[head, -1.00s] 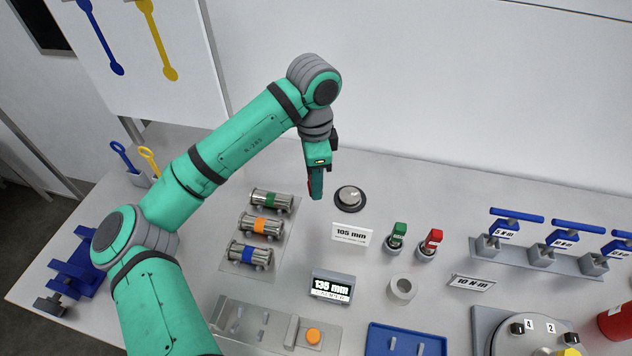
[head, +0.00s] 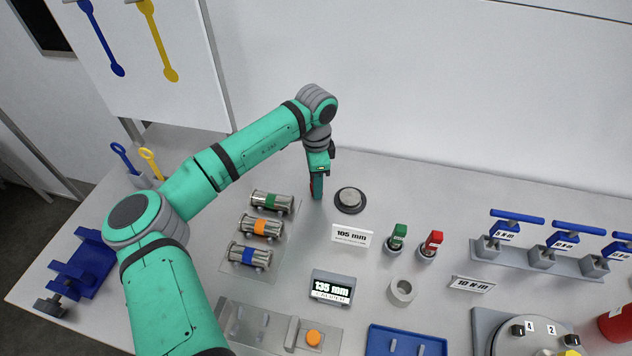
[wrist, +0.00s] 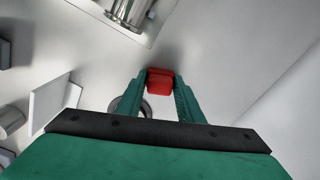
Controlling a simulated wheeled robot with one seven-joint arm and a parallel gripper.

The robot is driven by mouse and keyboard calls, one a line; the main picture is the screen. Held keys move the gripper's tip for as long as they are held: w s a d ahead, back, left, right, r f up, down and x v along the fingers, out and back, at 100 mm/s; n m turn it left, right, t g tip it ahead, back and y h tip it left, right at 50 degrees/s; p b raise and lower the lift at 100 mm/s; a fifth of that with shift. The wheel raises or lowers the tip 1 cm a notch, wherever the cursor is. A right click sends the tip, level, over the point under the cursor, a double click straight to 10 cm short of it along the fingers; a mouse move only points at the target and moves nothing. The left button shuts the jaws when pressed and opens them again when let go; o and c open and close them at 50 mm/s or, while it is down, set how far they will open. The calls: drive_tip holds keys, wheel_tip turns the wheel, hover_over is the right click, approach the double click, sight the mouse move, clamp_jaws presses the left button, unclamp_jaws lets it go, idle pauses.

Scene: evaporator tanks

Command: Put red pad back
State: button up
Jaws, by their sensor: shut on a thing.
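My gripper (head: 317,190) points down above the back of the bench, between the row of cylinders and the round black-based disc (head: 350,200). In the wrist view, my gripper (wrist: 160,85) is shut on the red pad (wrist: 160,82), a small red block between the two green fingertips. I cannot tell whether the pad touches the bench. The disc is partly hidden behind the fingers in the wrist view.
Metal cylinders with green, orange and blue bands (head: 260,228) lie on a plate at left. A 105 mm sign (head: 351,235), a 135 mm display (head: 332,287), and green-handled (head: 398,235) and red-handled (head: 432,243) holders stand nearby. Bare bench lies behind the disc.

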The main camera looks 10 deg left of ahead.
drive_tip(key=shift+f, duration=0.15)
drive_tip(key=o, duration=1.1)
wheel_tip(320, 180, up, 12)
drive_tip(key=shift+r, duration=0.2)
